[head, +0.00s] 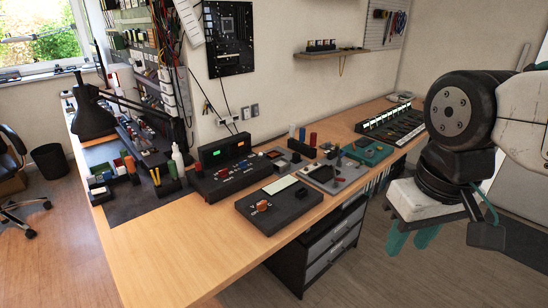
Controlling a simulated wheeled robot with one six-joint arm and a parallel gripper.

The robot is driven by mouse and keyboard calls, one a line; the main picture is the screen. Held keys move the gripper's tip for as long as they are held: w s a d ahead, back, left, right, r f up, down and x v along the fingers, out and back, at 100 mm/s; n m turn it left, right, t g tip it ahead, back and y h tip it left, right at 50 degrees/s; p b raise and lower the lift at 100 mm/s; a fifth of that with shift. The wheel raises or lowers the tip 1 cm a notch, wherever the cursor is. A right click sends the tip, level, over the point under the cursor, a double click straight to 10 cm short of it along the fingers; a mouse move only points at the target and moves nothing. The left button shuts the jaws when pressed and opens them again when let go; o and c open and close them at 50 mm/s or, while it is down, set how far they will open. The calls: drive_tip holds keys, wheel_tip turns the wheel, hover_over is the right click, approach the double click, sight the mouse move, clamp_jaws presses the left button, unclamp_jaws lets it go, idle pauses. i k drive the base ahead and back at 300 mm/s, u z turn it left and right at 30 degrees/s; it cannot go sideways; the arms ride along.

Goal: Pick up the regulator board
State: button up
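A small teal-green board (369,152) lies flat on the bench, right of the middle, with small dark parts on it. It could be the regulator board, but no label is readable. A grey tray or plate (350,184) with small parts lies just in front of it. My gripper (413,240) is at the right, off the bench's front edge, with its two teal fingers pointing down. The fingers look apart, with nothing between them. The gripper is well clear of the teal-green board.
A dark box with a knob (280,208) and a bench supply with lit displays (222,172) stand to the left. A rack of modules (400,124) is at the back right. A black lamp (92,118) stands far left. The front-left bench top (165,260) is bare.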

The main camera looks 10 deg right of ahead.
sight(272, 155)
drive_tip(key=k, duration=0.6)
drive_tip(key=z, duration=0.65)
drive_tip(key=i, duration=0.7)
drive_tip(key=z, duration=0.5)
drive_tip(key=i, duration=0.75)
drive_tip(key=u, duration=0.5)
drive_tip(key=i, duration=0.55)
drive_tip(key=u, duration=0.9)
drive_tip(key=i, duration=0.35)
drive_tip(key=u, duration=0.35)
